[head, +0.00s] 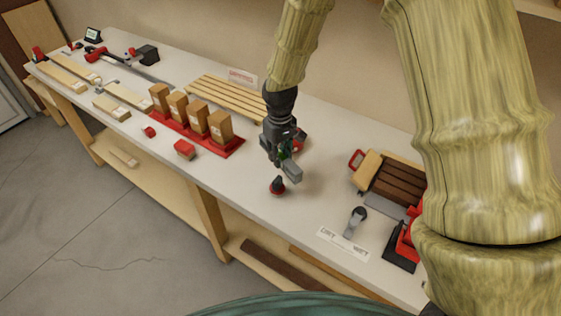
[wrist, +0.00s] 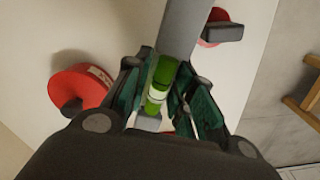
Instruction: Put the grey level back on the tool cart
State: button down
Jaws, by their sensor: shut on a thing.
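My gripper (head: 284,154) is shut on the grey level (head: 291,172) and holds it over the white bench top. In the wrist view the fingers (wrist: 160,97) are on both sides of the level's green vial, and the grey body of the level (wrist: 186,25) runs out past them to the top edge. The near end of the level is partly hidden by my gripper. I cannot make out a tool cart in either view.
Wooden blocks on a red tray (head: 213,144) and a slatted wooden rack (head: 222,98) are left. A brown slatted piece (head: 395,185) is right.

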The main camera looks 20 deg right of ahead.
aim_at(279, 172)
jog(key=shift+w+f, duration=0.6)
jog(key=shift+f, duration=0.1)
jog(key=shift+s+f+p, duration=0.3)
jog(key=shift+s, duration=0.15)
jog(key=shift+s+f, duration=0.15)
jog(key=shift+f, duration=0.2)
jog(key=shift+w+f+p, duration=0.2)
jog(key=shift+f, duration=0.45)
jog(key=shift+w+f+p, duration=0.2)
jog(key=shift+f, duration=0.4)
jog(key=shift+s+r, duration=0.15)
jog(key=shift+s, duration=0.1)
jog(key=shift+w, duration=0.1)
jog(key=c, duration=1.2)
grip_release()
jog(key=shift+f, duration=0.2)
jog(key=shift+r, duration=0.1)
jog(key=shift+r, duration=0.15)
